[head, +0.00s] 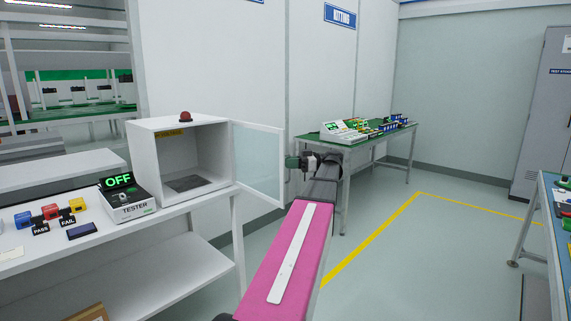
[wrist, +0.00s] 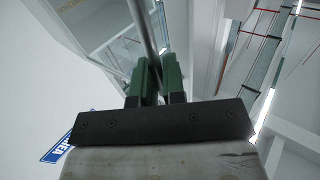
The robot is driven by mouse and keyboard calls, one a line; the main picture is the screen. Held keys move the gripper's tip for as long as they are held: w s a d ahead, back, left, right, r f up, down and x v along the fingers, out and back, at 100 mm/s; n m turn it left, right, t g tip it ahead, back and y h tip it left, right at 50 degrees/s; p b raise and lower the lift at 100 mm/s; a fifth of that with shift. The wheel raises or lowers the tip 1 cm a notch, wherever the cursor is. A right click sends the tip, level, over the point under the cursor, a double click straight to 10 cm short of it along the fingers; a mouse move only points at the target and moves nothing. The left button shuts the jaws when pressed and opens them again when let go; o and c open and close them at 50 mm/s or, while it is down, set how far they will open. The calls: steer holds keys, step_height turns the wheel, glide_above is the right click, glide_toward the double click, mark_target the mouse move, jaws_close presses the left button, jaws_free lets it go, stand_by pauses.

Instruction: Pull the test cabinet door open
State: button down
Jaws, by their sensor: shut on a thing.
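The test cabinet (head: 147,163) is a white open-fronted box on the white bench, with a red dome on top. Its glazed door (head: 258,163) stands wide open, swung out to the right, and the inside of the cabinet shows. My gripper (head: 290,162) is at the door's free right edge. In the wrist view, the green fingers of my gripper (wrist: 158,78) are shut on a grey bar, the door handle (wrist: 142,28). The handle is hidden in the head view.
A tester (head: 130,205) reading OFF stands left of the cabinet, near red, blue and yellow blocks (head: 50,212). A green-topped table (head: 315,137) with kits stands behind my arm. The floor to the right (head: 440,260) is clear.

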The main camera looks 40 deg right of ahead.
steer(key=shift+w, duration=0.15)
steer(key=c, duration=1.2)
jaws_free()
steer(key=shift+w, duration=0.1)
steer(key=shift+a, duration=0.1)
